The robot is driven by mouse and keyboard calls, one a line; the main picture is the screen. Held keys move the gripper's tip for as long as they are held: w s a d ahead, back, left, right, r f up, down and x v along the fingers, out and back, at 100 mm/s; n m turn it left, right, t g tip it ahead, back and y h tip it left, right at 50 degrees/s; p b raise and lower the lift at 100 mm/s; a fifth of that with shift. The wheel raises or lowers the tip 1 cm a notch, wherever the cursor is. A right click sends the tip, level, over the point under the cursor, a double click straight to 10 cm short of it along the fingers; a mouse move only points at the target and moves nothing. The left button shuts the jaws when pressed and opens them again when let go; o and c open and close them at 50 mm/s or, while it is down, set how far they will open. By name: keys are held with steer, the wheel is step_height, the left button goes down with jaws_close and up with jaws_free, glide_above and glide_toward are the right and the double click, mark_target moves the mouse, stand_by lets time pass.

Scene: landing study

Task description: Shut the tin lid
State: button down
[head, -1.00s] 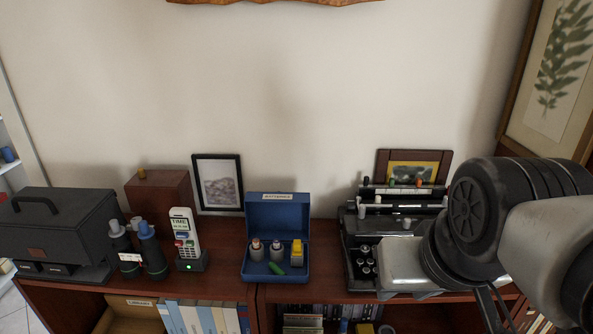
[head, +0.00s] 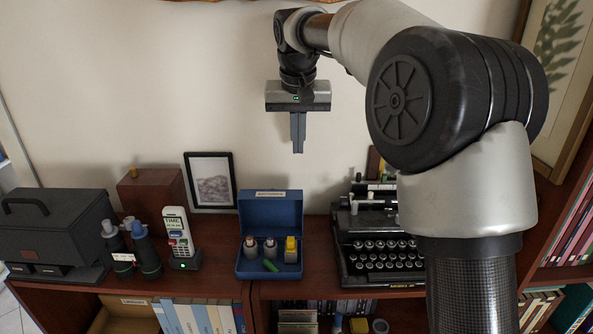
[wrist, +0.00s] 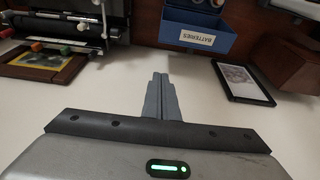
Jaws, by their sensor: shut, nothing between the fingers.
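The blue tin (head: 268,234) stands open on the wooden cabinet top. Its lid (head: 270,207) is raised at the back, near upright, with a pale label at its top edge. Several batteries, grey, yellow and green, show inside. My gripper (head: 298,150) points down above and a little right of the lid, clear of it, in front of the wall. Its fingers are together and empty. In the wrist view the lid's label reads BATTERIES (wrist: 197,37), and it lies beyond my fingertips (wrist: 158,76).
A typewriter (head: 380,250) stands right of the tin. A cordless phone (head: 180,238), binoculars (head: 132,249) and a dark case (head: 55,232) stand to the left. A framed picture (head: 211,181) leans on the wall behind. The air above the tin is free.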

steer(key=x, duration=1)
steer(key=shift+w+a+f, duration=0.2)
steer(key=shift+w, duration=0.15)
steer(key=s, duration=0.4)
steer(key=shift+r, duration=0.15)
steer(key=shift+b, duration=0.35)
